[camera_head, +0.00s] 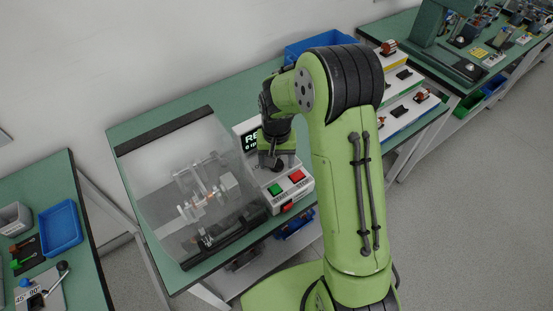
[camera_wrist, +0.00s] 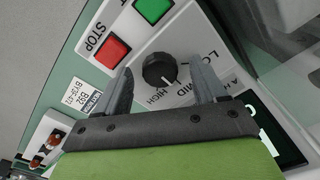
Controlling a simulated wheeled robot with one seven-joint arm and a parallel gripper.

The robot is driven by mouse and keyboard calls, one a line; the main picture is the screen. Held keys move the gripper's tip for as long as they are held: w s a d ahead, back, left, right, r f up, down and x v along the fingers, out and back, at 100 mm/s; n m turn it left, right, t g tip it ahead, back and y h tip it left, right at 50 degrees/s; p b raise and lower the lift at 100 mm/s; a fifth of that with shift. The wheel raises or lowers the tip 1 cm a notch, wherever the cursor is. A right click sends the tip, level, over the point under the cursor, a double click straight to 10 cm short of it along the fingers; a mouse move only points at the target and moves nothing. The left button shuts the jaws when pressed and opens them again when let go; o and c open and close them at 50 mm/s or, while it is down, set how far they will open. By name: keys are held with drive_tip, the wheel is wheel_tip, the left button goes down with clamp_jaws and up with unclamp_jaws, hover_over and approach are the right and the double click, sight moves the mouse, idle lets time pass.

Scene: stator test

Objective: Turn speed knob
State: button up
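The black round speed knob (camera_wrist: 157,68) sits on the white panel of the control box (camera_head: 303,187). LOW, MID and HIGH labels stand beside it in the wrist view, and a pale mark shows on its lower right edge. My gripper (camera_wrist: 162,68) is open, with one finger on each side of the knob and visible gaps to it. In the head view my gripper (camera_head: 276,162) is over the control box and the knob cannot be made out clearly. The red STOP button (camera_wrist: 112,50) and green button (camera_wrist: 153,9) are beside the knob.
A clear-walled enclosure (camera_head: 180,160) with a test rig inside stands left of the control box. A dark display (camera_head: 249,141) is on the box, partly behind my arm. Blue bins (camera_head: 60,227) and other benches stand on both sides.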

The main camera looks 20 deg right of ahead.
wheel_tip(320, 180, up, 16)
drive_tip(key=p, duration=0.2)
drive_tip(key=shift+f+p, duration=0.15)
drive_tip(key=shift+p, duration=0.25)
